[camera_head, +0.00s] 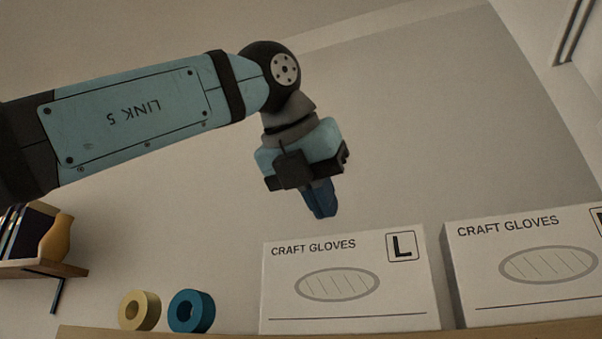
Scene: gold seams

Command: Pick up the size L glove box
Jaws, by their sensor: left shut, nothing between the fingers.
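The size L glove box (341,304) is white, with "CRAFT GLOVES", a boxed letter L and a grey oval on its front. It stands upright on a wooden surface (230,334) at the bottom middle of the head view. My left gripper (321,213) hangs from the arm that comes in from the left. Its blue fingers point down, are shut and hold nothing. They show above the box's top edge in the picture, apart from it. My right gripper is not in view.
A second craft gloves box (530,292) stands close to the right; its size letter is cut off. A yellow roll (125,325) and a blue roll (207,318) stand to the left. A wall shelf (40,268) holds an orange vase (57,238) and books.

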